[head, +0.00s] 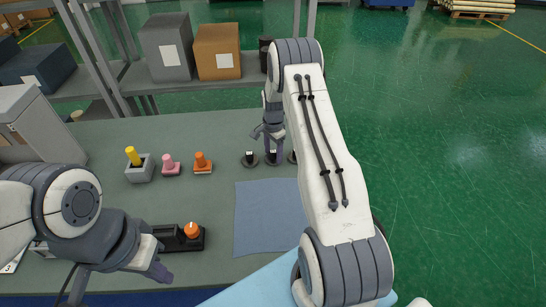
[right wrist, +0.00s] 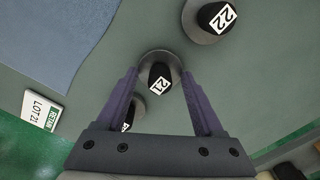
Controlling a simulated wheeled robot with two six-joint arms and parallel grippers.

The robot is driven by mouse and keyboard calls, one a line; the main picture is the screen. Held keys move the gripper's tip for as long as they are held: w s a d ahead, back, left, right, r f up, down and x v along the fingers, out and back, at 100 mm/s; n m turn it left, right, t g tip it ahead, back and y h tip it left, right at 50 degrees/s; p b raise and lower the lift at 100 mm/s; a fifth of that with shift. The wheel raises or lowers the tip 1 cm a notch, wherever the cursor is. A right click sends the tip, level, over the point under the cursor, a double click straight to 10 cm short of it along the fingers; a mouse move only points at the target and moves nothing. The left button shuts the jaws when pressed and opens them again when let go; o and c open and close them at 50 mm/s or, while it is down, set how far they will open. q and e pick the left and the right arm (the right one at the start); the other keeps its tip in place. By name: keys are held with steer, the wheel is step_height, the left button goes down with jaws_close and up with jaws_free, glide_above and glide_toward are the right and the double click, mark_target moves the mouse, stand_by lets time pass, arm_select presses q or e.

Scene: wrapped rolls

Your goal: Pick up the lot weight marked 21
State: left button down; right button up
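The weight marked 21 (right wrist: 158,88) is a dark knob on a round grey base, with a white label, in the right wrist view. My right gripper (right wrist: 160,76) is open, with one finger on each side of its knob; I cannot tell whether they touch it. In the head view my right gripper (head: 268,133) points down over the middle weight (head: 271,159) of a row. The weight marked 22 (right wrist: 213,20) stands beyond it. A third weight (right wrist: 134,112) is partly hidden by my gripper. My left gripper (head: 155,263) is low at the near left; its opening is unclear.
A card reading LOT 21 RETAIN (right wrist: 42,112) lies near the blue mat (head: 265,215). A black holder with an orange knob (head: 191,231) is close to my left gripper. Yellow (head: 134,157), pink (head: 169,163) and orange (head: 201,161) topped pieces stand on the table.

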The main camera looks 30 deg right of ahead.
jaws_close()
steer(key=shift+r, duration=0.15)
